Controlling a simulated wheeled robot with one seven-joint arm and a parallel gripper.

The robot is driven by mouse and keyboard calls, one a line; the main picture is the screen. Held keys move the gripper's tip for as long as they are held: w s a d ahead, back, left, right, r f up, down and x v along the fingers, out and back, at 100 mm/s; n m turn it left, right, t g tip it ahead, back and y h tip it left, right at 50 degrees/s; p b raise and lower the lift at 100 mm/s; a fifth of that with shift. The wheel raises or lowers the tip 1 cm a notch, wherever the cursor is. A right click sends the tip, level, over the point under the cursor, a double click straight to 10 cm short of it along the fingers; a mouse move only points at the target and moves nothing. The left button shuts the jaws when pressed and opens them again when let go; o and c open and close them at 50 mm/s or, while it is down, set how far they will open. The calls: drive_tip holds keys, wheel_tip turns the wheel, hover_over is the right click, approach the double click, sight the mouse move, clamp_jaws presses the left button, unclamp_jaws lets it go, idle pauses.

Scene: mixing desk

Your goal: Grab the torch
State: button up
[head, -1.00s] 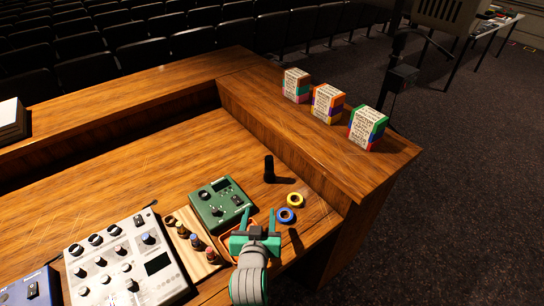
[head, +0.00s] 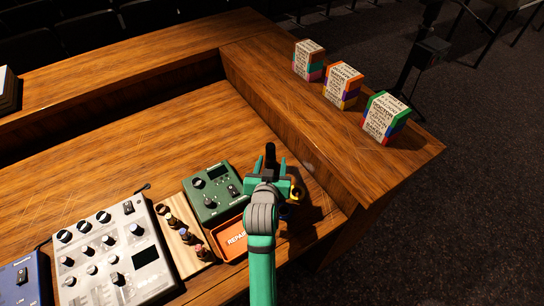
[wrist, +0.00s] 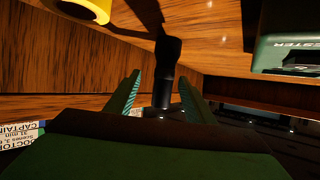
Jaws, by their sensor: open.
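The torch is a black cylinder (head: 270,152) standing upright on the wooden desk, right of the green tester box. My gripper (head: 267,167) is open and reaches toward it from the near side, hiding its lower part in the head view. In the wrist view the torch (wrist: 167,62) shows in line with the gap between the two green fingertips (wrist: 158,82). I cannot tell whether it is between the fingers or just beyond them. Nothing shows gripped.
The green tester box (head: 213,192) and orange repair tray (head: 232,240) are left of my gripper. A yellow tape roll (head: 297,193) is close on its right. The desk's raised ledge (head: 320,160) holds three boxes, one being the nearest box (head: 384,118).

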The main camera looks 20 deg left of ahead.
sight(270, 159)
drive_tip(key=x, duration=0.4)
drive_tip(key=shift+s+a, duration=0.15)
drive_tip(key=shift+a, duration=0.15)
drive_tip(key=shift+w+f, duration=0.2)
drive_tip(key=shift+w, duration=0.15)
drive_tip(key=shift+a, duration=0.15)
clamp_jaws()
